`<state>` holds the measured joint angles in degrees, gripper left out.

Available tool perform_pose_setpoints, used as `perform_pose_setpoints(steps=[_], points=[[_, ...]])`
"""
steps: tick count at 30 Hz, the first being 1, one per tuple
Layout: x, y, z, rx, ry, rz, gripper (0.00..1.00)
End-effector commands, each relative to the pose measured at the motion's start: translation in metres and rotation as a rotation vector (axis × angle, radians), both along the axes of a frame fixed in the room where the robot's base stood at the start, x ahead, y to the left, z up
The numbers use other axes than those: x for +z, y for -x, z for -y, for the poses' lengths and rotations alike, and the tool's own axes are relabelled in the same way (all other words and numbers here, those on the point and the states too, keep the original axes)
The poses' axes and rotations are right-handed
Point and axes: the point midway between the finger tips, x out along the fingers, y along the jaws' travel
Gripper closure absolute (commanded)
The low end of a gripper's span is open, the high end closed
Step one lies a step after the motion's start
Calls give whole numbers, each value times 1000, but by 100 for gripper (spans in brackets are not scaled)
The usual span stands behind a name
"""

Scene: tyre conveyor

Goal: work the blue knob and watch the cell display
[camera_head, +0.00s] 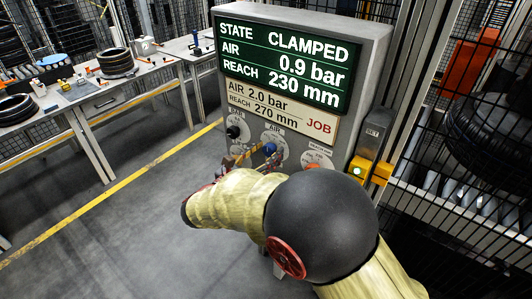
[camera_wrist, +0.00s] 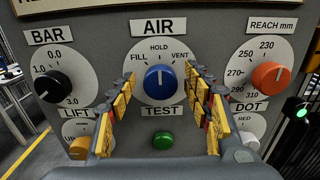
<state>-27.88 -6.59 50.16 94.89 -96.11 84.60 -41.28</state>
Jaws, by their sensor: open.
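The blue knob (camera_wrist: 160,83) is on the panel under the AIR label, marked FILL, HOLD and VENT. Its white pointer line stands upright, toward HOLD. My gripper (camera_wrist: 163,77) is open, with one yellow-padded finger on each side of the knob; I cannot tell whether either touches it. The knob also shows in the head view (camera_head: 270,149), beside my gripper (camera_head: 254,154), which is partly hidden by my arm. The cell display (camera_head: 285,66) reads STATE CLAMPED, AIR 0.9 bar, REACH 230 mm. The job card (camera_head: 278,110) below reads AIR 2.0 bar, REACH 270 mm.
A black BAR knob (camera_wrist: 46,87) is left of the blue knob and an orange REACH knob (camera_wrist: 270,76) is right. A green TEST button (camera_wrist: 163,140) lies below. A yellow SET box (camera_head: 371,168) is on the cabinet's side. Benches with tyres (camera_head: 116,61) stand left; floor between is clear.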

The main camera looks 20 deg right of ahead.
Motion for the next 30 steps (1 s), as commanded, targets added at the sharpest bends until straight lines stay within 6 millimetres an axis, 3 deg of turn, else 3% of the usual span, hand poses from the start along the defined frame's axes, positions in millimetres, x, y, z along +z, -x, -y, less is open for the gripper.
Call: perform_pose_setpoints(steps=[2,24,30], points=[[0,0,0,0,0,0,50],[0,0,0,0,-1,1,92],[0,0,0,0,-6,9,93]])
